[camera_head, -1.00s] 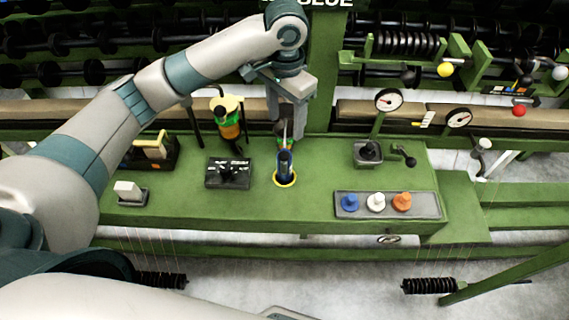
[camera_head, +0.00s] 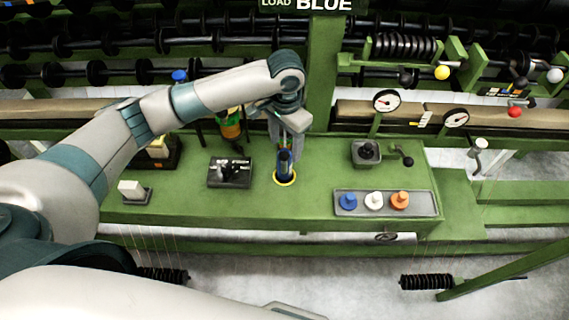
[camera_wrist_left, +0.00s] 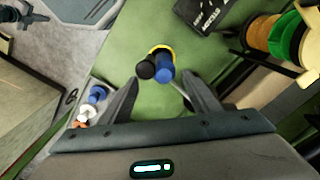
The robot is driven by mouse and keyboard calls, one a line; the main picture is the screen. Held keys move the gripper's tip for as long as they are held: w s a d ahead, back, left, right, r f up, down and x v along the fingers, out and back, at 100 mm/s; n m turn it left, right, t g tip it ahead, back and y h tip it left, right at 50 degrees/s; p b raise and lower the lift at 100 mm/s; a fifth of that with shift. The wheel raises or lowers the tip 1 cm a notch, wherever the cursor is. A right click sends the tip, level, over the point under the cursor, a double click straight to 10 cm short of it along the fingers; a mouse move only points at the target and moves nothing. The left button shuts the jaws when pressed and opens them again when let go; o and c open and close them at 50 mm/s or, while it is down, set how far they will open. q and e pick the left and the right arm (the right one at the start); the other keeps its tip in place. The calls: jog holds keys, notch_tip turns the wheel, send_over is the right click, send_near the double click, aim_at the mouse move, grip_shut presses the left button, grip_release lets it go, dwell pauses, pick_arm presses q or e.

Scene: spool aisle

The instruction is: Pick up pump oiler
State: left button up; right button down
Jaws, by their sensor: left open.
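My left gripper (camera_head: 286,140) is above the green console, its jaws pointing down at a yellow ring (camera_head: 290,184). A slim dark-and-blue upright thing (camera_head: 285,163) stands in the ring. In the left wrist view the gripper (camera_wrist_left: 160,85) is open. A blue-ended cylinder (camera_wrist_left: 164,70) and a black-ended one (camera_wrist_left: 146,68) stand side by side in the ring, just beyond the fingertips. Nothing is seen between the fingers. I cannot tell whether either one is the pump oiler. My right gripper is not in view.
A grey tray (camera_head: 361,210) with blue, white and orange knobs is on the right. Gauges (camera_head: 386,101) stand behind.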

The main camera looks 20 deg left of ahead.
aim_at(284, 170)
pick_arm(q)
jog(key=shift+w+a+f+p, duration=0.1)
jog(key=shift+f+p, duration=0.3)
jog(key=shift+f, duration=0.1)
jog(key=f, duration=0.1)
jog(key=f+p, duration=0.1)
jog(key=f, duration=0.1)
jog(key=shift+w+a, duration=0.15)
jog(key=shift+w, duration=0.05)
jog(key=shift+f, duration=0.6)
grip_shut()
